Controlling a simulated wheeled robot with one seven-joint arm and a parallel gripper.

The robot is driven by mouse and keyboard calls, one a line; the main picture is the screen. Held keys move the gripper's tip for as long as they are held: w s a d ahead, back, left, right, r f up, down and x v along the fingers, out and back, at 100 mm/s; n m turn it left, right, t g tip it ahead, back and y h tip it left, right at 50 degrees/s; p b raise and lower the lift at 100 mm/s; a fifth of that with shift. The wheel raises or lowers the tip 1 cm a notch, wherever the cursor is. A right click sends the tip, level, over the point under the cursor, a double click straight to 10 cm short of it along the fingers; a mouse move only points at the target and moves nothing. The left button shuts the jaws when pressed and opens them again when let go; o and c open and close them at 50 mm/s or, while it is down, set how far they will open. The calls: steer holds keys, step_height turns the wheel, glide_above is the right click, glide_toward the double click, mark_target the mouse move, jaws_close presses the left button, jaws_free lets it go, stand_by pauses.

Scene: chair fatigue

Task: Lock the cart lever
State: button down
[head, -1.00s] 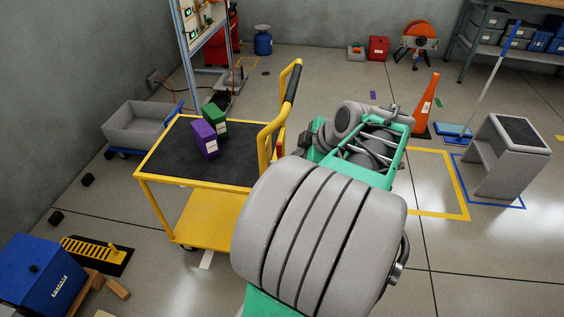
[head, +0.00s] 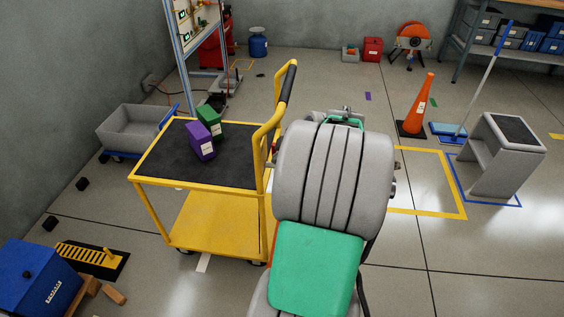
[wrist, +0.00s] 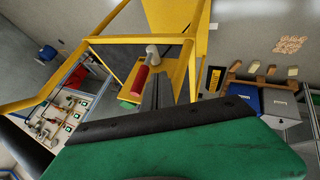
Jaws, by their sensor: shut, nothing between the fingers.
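The yellow cart (head: 215,228) stands left of my arm, with a black top and a tall handle (head: 284,88). A purple box (head: 201,141) and a green box (head: 212,118) sit on the top. In the wrist view, a red grip (wrist: 140,78) with a pale grey end (wrist: 152,54) shows among the cart's yellow bars; it looks like the lever. My gripper (wrist: 157,88) is shut and empty, its dark fingertips just right of the red grip. I cannot tell whether they touch. In the head view my arm hides the gripper.
A grey trolley bin (head: 133,130) stands behind the cart on the left. A blue box (head: 40,275) is at the near left. An orange cone (head: 418,108) and a grey step stool (head: 497,155) stand to the right. Floor at the front right is clear.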

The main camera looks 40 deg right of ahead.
steer(key=shift+w+d+r, duration=0.1)
steer(key=shift+w+d, duration=0.35)
steer(key=shift+w, duration=0.05)
steer(key=shift+w+d+r+b, duration=0.25)
steer(key=shift+w+d+b, duration=0.1)
steer(key=shift+d, duration=0.1)
steer(key=s+a+f+v, duration=0.1)
steer(key=v, duration=1.1)
steer(key=shift+s+a, duration=0.15)
steer(key=shift+a, duration=0.25)
